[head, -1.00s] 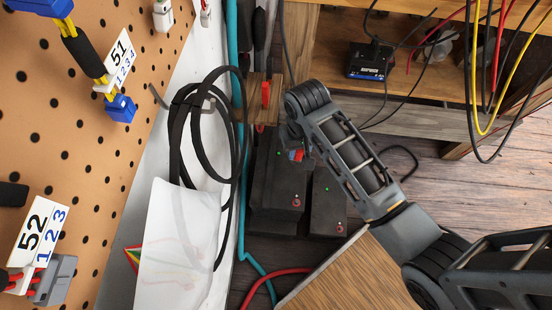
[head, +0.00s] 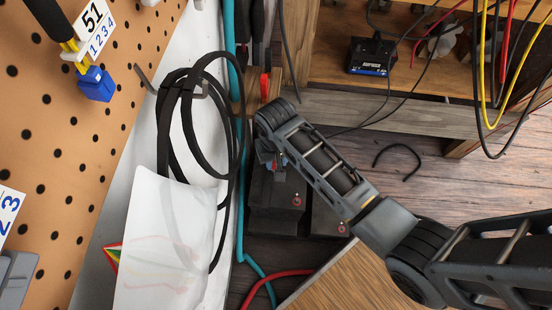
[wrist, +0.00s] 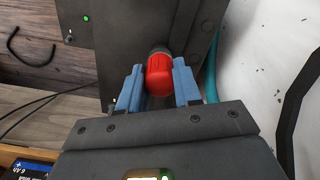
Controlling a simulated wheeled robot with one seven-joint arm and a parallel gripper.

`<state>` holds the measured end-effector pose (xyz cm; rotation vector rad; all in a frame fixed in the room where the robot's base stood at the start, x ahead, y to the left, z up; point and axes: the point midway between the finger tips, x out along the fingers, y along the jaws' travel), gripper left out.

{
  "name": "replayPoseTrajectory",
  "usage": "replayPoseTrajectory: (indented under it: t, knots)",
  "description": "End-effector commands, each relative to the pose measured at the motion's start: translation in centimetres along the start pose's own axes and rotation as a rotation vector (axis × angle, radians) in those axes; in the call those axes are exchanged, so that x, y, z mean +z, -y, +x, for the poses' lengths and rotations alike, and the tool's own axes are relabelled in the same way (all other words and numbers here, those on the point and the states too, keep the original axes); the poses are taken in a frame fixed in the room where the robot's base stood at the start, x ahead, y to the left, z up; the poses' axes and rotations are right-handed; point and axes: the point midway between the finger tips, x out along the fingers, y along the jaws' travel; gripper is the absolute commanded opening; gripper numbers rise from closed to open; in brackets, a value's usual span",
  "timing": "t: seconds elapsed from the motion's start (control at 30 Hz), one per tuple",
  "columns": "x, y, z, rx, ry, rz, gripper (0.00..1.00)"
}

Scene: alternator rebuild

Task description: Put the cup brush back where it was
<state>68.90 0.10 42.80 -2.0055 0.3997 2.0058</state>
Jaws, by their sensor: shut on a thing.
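My gripper (wrist: 158,72) shows in the wrist view with its two blue fingers on either side of a red, rounded piece, the visible end of the cup brush (wrist: 160,76). The fingers are shut on it. Its far end is mostly hidden behind the red part; only a dark grey piece shows. In the head view my gripper (head: 268,163) is above the black boxes, mostly hidden by my own arm. The brush can hardly be made out there.
Black boxes (head: 277,205) with small lights stand below my gripper. Black cable coils (head: 172,125) hang on a hook at left, beside a teal hose (head: 240,190). A pegboard (head: 100,150) fills the left. A wooden shelf (head: 400,120) stands at upper right.

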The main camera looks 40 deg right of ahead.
Motion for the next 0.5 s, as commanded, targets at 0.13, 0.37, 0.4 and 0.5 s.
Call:
replayPoseTrajectory:
  t: [0.13,0.37,0.4,0.5]
  knots:
    - [-0.01,-0.01,0.23,0.0,0.0,0.0,0.09]
    - [-0.01,-0.02,0.22,0.0,0.0,0.0,0.53]
    - [-0.01,-0.02,0.22,0.0,0.0,0.0,0.57]
    - [0.0,-0.02,0.22,0.0,0.0,0.0,0.59]
